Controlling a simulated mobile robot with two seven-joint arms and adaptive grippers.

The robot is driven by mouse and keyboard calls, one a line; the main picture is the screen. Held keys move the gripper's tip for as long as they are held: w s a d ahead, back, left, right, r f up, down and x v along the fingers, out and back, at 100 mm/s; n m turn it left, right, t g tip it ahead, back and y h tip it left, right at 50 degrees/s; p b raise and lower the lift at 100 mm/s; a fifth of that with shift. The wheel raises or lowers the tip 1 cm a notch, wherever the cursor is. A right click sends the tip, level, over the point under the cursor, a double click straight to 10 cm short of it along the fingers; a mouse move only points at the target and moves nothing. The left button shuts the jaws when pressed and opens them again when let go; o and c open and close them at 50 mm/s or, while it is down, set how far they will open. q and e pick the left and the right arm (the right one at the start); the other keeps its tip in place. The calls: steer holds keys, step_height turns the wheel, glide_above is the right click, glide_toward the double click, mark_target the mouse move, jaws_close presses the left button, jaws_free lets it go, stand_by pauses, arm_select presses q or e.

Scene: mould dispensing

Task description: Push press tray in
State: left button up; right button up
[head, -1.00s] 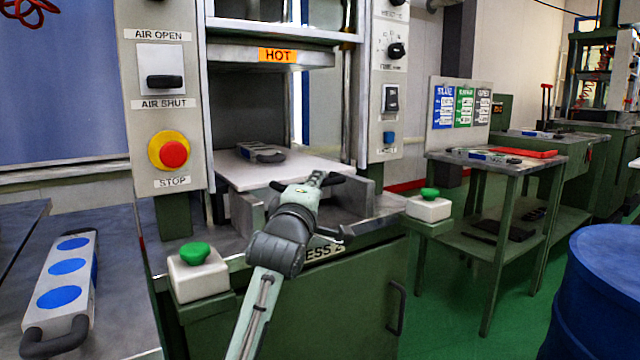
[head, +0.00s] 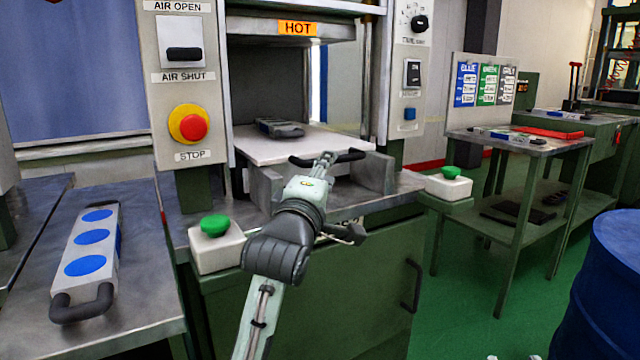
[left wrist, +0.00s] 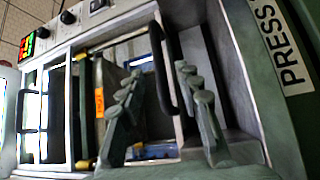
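The press tray (head: 285,151) is a pale flat plate partly inside the press, its front edge sticking out toward me. A grey mould (head: 280,129) lies on it. A black bar handle (head: 351,155) runs along the tray's front; it also shows in the left wrist view (left wrist: 162,70). My left gripper (head: 326,159) is at this handle. In the left wrist view its fingers (left wrist: 162,110) are spread apart, with the handle appearing between or just beyond them; I cannot tell whether they touch it.
Green buttons on white boxes (head: 216,252) (head: 450,186) flank the press front. A blue-dotted mould (head: 85,262) lies on the left table. A side table (head: 525,148) and blue drum (head: 608,270) stand at right. Green floor is free between press and drum.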

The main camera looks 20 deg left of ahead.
arm_select(q)
steer(key=s, duration=0.5)
steer(key=shift+s+d+f, duration=0.15)
steer(key=shift+d+f, duration=0.15)
